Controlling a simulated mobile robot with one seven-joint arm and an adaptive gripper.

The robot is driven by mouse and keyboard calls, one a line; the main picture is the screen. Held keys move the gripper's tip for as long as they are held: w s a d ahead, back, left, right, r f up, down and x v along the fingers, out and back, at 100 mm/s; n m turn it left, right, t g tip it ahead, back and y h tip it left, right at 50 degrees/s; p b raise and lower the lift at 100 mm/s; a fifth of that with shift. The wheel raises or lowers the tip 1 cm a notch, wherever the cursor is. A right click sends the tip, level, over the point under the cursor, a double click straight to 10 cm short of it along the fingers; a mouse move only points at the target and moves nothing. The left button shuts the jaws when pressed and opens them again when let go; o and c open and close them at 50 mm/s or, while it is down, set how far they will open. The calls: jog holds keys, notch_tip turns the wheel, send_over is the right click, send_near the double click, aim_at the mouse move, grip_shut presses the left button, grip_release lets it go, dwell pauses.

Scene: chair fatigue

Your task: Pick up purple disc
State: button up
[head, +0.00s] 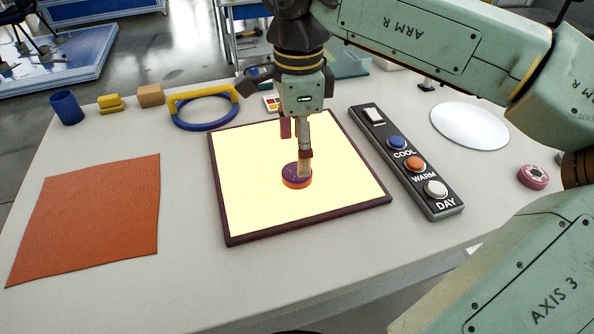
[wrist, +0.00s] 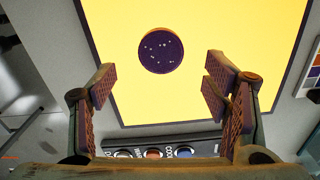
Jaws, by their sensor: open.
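The purple disc (head: 296,176) lies on a glowing pale-yellow panel (head: 240,205) with a dark frame. Its top is dark purple with small light specks, and its side shows orange in the head view. In the wrist view the disc (wrist: 161,50) lies ahead of my gripper, between the lines of the two fingers and apart from both. My gripper (wrist: 158,85) is open and empty, with a wide gap between its ridged pads. In the head view my gripper (head: 296,150) points down over the panel, and a finger partly covers the disc.
A control box (head: 408,165) with COOL, WARM and DAY buttons stands right of the panel. A white round plate (head: 469,125) and a pink disc (head: 533,176) lie farther right. An orange cloth (head: 88,215) lies left. A blue ring with yellow handle (head: 205,110) and blue cup (head: 67,107) stand behind.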

notch_tip(320, 180, down, 5)
jog(key=shift+r+p, duration=0.1)
jog(key=shift+p, duration=0.45)
jog(key=shift+c, duration=0.5)
jog(key=shift+w, duration=0.1)
jog(key=c, duration=1.3)
